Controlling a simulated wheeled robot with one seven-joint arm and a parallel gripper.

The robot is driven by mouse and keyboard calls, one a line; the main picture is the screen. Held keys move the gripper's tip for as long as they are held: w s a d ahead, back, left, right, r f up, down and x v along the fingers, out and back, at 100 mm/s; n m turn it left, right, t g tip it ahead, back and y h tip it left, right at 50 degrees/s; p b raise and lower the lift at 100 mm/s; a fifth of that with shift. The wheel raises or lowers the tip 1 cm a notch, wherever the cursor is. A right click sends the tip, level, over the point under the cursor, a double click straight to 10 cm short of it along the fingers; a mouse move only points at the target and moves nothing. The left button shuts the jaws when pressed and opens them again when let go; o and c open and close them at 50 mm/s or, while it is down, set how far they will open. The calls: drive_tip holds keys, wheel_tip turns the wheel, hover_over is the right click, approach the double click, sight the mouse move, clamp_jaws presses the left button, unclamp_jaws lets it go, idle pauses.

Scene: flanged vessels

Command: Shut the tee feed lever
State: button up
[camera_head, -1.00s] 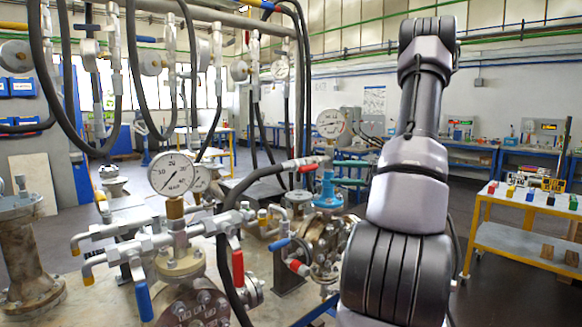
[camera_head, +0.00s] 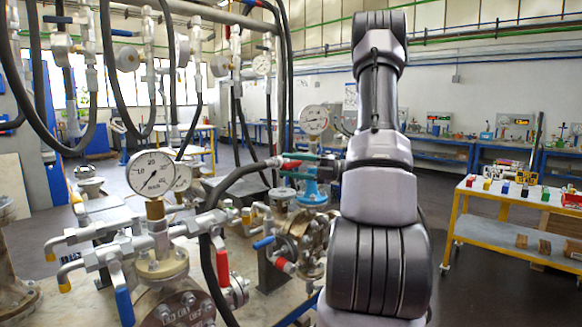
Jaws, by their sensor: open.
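Several small levers sit on the flanged vessels and their pipework; I cannot tell for sure which one is the tee feed lever. A red-sleeved lever (camera_head: 222,268) hangs down at the near gauge vessel (camera_head: 162,262). A blue-sleeved lever (camera_head: 124,307) hangs down to its left. A red lever (camera_head: 291,165) sits by the hose end near the blue fitting (camera_head: 311,187). My arm rises at centre right; my gripper is out of view.
A dial gauge (camera_head: 152,174) stands on the near vessel, and another gauge (camera_head: 314,120) is behind. Black hoses (camera_head: 207,270) loop over and between the vessels. A yellow-framed cart (camera_head: 520,205) stands at the right. The floor between my arm and the cart is open.

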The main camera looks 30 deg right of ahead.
clamp_jaws()
idle(1.4)
